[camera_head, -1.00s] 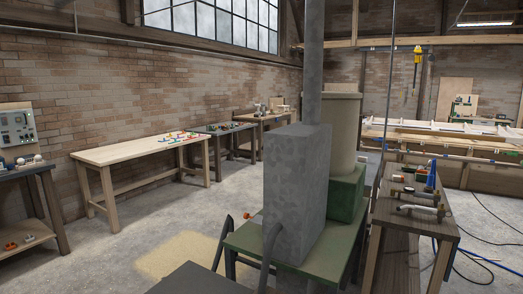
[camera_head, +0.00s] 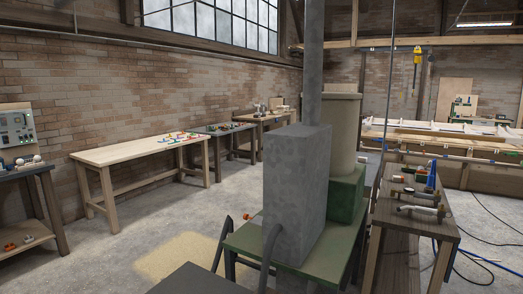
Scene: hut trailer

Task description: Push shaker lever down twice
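A machine that may bear the shaker stands in the centre. It has a tall grey box (camera_head: 297,190) with a grey pipe (camera_head: 313,60) rising from its top, and a beige cylinder (camera_head: 342,135) on a green box (camera_head: 345,195) behind it. They stand on a green table or platform (camera_head: 240,240). Two dark curved bars show near its front left, one at the edge (camera_head: 221,245) and one against the grey box (camera_head: 269,250). I cannot tell whether either is the shaker lever. Neither of my grippers is in view.
A dark bench (camera_head: 440,229) with clamps and tools stands close on the right. Black and blue cables (camera_head: 485,262) lie on the floor beyond it. A pale wooden table (camera_head: 125,151) stands along the left wall. Open floor (camera_head: 130,240) lies to the left.

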